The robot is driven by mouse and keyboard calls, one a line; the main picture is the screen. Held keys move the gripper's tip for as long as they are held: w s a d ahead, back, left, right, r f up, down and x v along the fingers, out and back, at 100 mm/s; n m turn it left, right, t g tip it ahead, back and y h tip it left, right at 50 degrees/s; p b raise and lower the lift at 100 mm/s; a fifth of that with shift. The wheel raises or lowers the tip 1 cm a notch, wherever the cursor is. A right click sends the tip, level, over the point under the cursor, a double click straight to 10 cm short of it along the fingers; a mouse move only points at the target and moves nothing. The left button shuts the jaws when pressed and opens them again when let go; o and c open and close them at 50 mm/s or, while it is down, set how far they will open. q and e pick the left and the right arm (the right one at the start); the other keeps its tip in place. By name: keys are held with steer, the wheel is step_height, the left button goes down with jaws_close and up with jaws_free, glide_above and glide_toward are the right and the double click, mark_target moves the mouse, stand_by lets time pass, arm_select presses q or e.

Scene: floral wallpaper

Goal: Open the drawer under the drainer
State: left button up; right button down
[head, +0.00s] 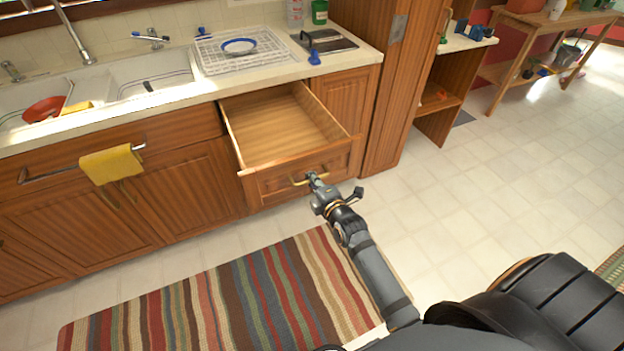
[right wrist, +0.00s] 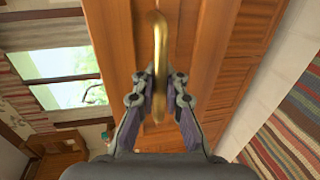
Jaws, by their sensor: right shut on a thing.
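The drawer (head: 284,132) under the drainer (head: 240,52) is pulled far out from the wooden counter, and its bare, empty inside shows. Its front panel (head: 270,187) carries a brass handle (head: 300,182). My right gripper (head: 314,178) is at this handle. In the right wrist view the brass handle (right wrist: 158,50) runs down between the two fingers of my right gripper (right wrist: 160,82), which are shut on it. My left gripper is not in view.
A sink with a red bowl (head: 44,109) is left of the drainer. A yellow towel (head: 111,163) hangs on a rail. A striped rug (head: 230,295) lies in front of the cabinets. A tall wooden cabinet (head: 397,95) stands right of the drawer. The tiled floor (head: 490,190) at right is clear.

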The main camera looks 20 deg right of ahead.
steer(key=c, duration=1.4)
jaws_free()
steer(key=shift+r, duration=0.1)
steer(key=shift+s, duration=0.2)
steer(key=s, duration=0.3)
steer(key=s+r, duration=0.1)
steer(key=s, duration=0.3)
steer(key=s+r, duration=0.1)
steer(key=s, duration=0.3)
steer(key=shift+s+d+r, duration=0.15)
steer(key=shift+d, duration=0.05)
